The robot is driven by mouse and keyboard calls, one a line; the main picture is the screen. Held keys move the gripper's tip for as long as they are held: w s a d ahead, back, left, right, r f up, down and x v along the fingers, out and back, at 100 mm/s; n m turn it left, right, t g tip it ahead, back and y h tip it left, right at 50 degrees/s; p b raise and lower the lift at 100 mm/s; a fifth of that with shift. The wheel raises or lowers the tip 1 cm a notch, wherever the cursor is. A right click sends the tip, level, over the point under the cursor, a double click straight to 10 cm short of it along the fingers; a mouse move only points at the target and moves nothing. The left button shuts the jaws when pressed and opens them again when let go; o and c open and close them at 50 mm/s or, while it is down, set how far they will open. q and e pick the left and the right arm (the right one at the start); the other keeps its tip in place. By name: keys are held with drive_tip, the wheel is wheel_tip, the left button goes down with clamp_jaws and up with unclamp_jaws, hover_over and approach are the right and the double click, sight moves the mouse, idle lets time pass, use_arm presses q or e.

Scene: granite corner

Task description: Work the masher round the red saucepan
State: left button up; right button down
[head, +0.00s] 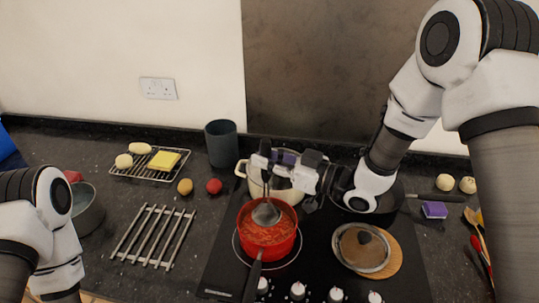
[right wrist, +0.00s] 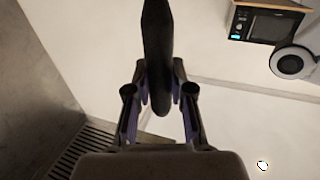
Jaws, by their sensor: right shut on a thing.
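The red saucepan (head: 282,246) stands on the front left of the black hob, with chunky red food inside and its dark handle pointing toward the front edge. The masher's grey round head (head: 266,214) is in the pan's mouth, over the food; I cannot tell how deep it sits. My right gripper (head: 268,162) is above and behind the pan, shut on the masher. In the right wrist view the masher's dark handle (right wrist: 155,50) stands between the two fingers. My left gripper is out of view.
A cream pot (head: 243,168) stands behind the saucepan, and a dark frying pan (head: 398,204) is under my right arm. A glass lid (head: 349,257) lies on a wooden board at right. A metal trivet (head: 153,236) and a grey cup (head: 221,143) are left.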

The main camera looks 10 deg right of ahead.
sight(268, 194)
drive_tip(key=f+b, duration=0.2)
drive_tip(key=f, duration=0.1)
drive_tip(key=f+b, duration=0.2)
drive_tip(key=f, duration=0.1)
drive_tip(key=f+b, duration=0.2)
drive_tip(key=f, duration=0.1)
drive_tip(key=shift+w+d+f, duration=0.1)
drive_tip(key=shift+w+f, duration=0.05)
drive_tip(key=shift+w, duration=0.15)
drive_tip(key=shift+s, duration=0.1)
